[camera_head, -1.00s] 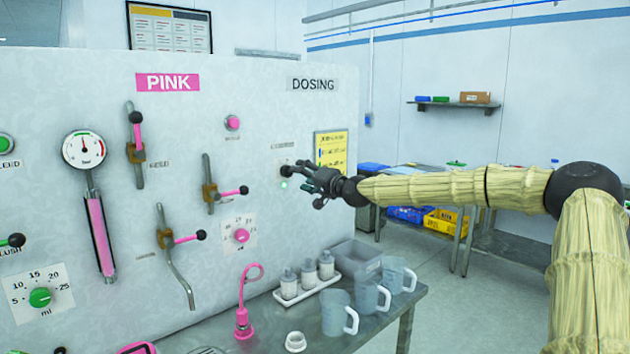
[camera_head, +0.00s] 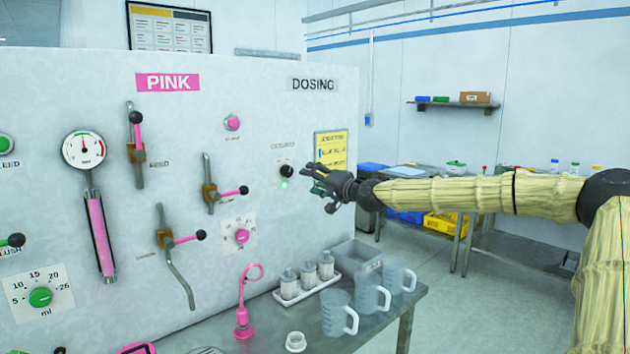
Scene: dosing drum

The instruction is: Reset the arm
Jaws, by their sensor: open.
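A gap shows between the fingers and the knob. My arm reaches in from the right in a pale yellow cover.
Pink-handled levers, such as one (camera_head: 136,130) at the upper left, stick out from the panel. Below the gripper, a metal table (camera_head: 400,310) holds clear jugs (camera_head: 337,313), a white tray of bottles (camera_head: 290,298) and a pink spout (camera_head: 243,320). The floor at right is free.

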